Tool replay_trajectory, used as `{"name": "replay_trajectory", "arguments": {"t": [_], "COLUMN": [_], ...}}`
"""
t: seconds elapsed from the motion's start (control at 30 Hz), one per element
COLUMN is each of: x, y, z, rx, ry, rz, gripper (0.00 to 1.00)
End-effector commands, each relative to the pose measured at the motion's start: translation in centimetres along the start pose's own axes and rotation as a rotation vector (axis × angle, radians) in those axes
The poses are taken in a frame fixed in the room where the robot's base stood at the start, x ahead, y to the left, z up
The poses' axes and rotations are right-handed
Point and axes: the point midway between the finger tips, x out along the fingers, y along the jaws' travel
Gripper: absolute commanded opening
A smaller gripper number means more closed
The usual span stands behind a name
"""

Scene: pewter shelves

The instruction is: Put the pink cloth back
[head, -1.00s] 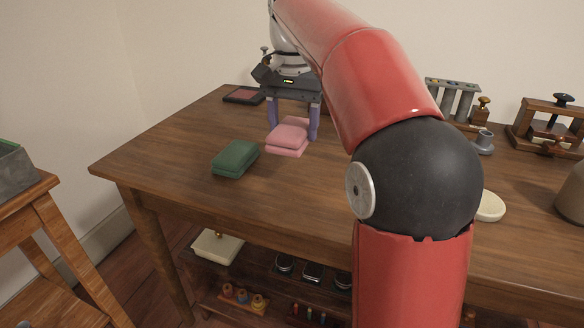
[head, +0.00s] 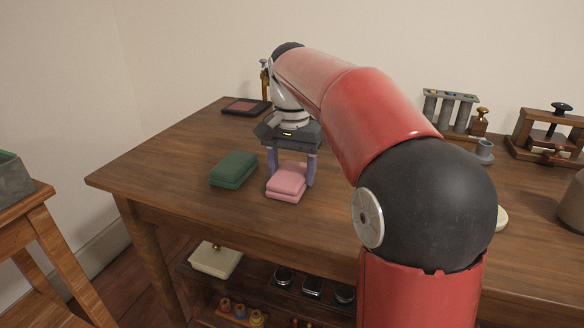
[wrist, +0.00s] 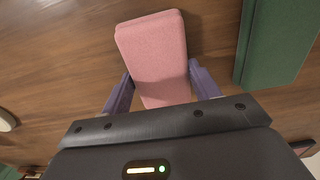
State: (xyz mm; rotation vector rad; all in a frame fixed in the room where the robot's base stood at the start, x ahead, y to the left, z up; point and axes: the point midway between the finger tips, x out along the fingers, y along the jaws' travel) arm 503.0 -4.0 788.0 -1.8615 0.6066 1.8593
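The pink cloth (head: 287,181) is a folded stack, near the front of the wooden table and just right of the green folded cloth (head: 233,169). My gripper (head: 290,182) points down with its purple fingers on either side of the pink cloth. In the wrist view, the pink cloth (wrist: 153,50) lies between the two fingertips (wrist: 159,72), which meet its side edges. The green cloth (wrist: 278,40) is apart from it at the right. I cannot tell whether the pink cloth touches the table or is slightly above it.
A dark tray with a reddish pad (head: 245,106) lies at the table's back left. A tube rack (head: 449,110) and a wooden press (head: 548,135) stand at the back right. A shelf below holds a cream dish (head: 215,260). The table's left front is clear.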

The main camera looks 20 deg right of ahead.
Motion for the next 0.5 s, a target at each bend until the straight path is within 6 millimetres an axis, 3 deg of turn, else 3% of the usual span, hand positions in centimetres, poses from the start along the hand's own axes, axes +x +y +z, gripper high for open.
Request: {"name": "replay_trajectory", "arguments": {"t": [0.03,0.17,0.5], "x": [-0.01,-0.02,0.17], "y": [-0.01,0.0,0.01], "z": [0.01,0.01,-0.01], "rx": [0.0,0.0,0.0], "ry": [0.0,0.0,0.0], "rz": [0.0,0.0,0.0], "gripper": [0.66,0.83,0.83]}}
